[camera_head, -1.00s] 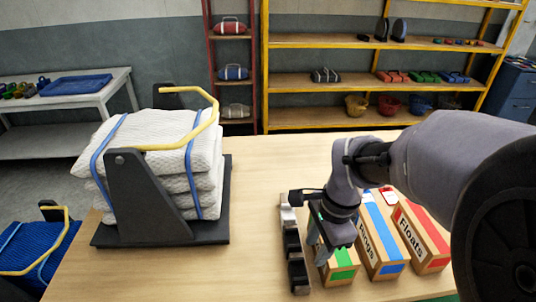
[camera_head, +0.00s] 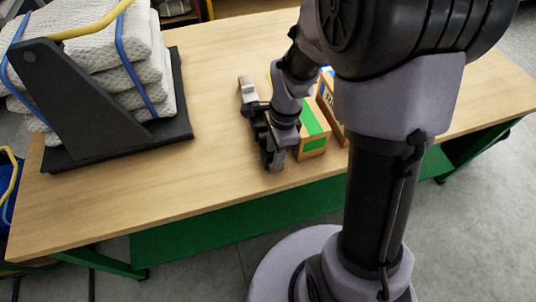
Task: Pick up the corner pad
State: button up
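A short row of dark blocks and a pale grey piece (camera_head: 249,90) lies on the table, left of a box with a green stripe. I cannot tell for sure which piece is the corner pad. My gripper (camera_head: 275,152) points down at the near part of this row, beside the green-striped box (camera_head: 313,140). My wrist and the dark fingers cover most of the row. Whether the fingers are open, or touch or hold a piece, cannot be made out.
A stack of white padded sheets (camera_head: 95,60) with blue straps sits on a dark stand (camera_head: 80,105) at the left. Another box (camera_head: 329,100) stands behind my arm. The wooden table (camera_head: 215,185) is clear in front and between stand and row.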

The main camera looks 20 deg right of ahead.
grip_shut()
